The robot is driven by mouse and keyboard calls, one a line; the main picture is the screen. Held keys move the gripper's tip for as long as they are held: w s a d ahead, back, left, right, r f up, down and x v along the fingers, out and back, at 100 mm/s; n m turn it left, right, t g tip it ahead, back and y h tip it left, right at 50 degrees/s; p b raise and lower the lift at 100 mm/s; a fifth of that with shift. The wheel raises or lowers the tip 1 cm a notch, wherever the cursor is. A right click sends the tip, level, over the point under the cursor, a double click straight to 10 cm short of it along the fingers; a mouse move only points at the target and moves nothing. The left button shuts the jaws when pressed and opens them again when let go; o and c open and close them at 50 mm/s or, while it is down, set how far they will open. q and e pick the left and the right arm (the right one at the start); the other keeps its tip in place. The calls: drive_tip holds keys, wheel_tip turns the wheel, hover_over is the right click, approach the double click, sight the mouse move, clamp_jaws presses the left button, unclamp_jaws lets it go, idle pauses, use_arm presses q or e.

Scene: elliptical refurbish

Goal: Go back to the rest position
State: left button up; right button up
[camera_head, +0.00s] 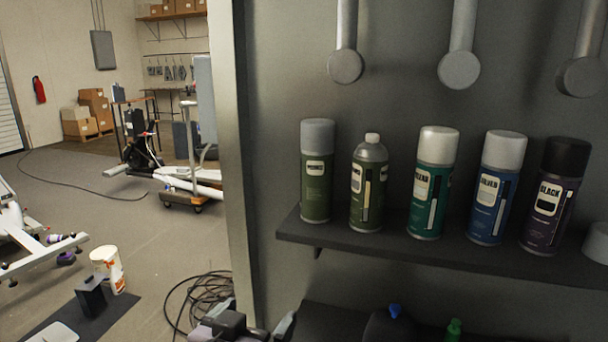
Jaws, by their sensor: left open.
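My left gripper (250,324) shows only in part at the bottom edge of the head view, left of the lower shelf. Its jaws are open and I see nothing held between them; the rest of the arm is cut off by the frame. My right gripper is not in view. Several spray cans stand upright in a row on the dark shelf (340,240): an olive can (316,180), a green bottle with a pale cap (368,190), a teal can (430,195), a blue can (492,200) and a black-capped can (552,205).
A metal cabinet edge (240,170) stands left of the shelf. Below, a blue-capped container (388,325) and a green cap (454,330) show. Coiled black cable (200,300), a white bucket (108,268) and exercise machines (190,175) are on the floor at left.

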use_arm(q)
drive_tip(key=s+a+f+g, duration=0.1)
drive_tip(key=s+a+f, duration=0.3)
drive_tip(key=f, duration=0.5)
drive_tip(key=s+a+f+g+y+p, duration=0.1)
drive_tip(key=s+a+f, duration=0.3)
drive_tip(key=s+f, duration=0.4)
drive_tip(key=s+a+f+g+y, duration=0.1)
drive_tip(key=s+a+f, duration=0.4)
drive_tip(key=f, duration=0.4)
drive_tip(key=shift+s+f+n+g, duration=0.3)
drive_tip(key=shift+s+g, duration=0.1)
drive_tip(key=shift+s, duration=0.5)
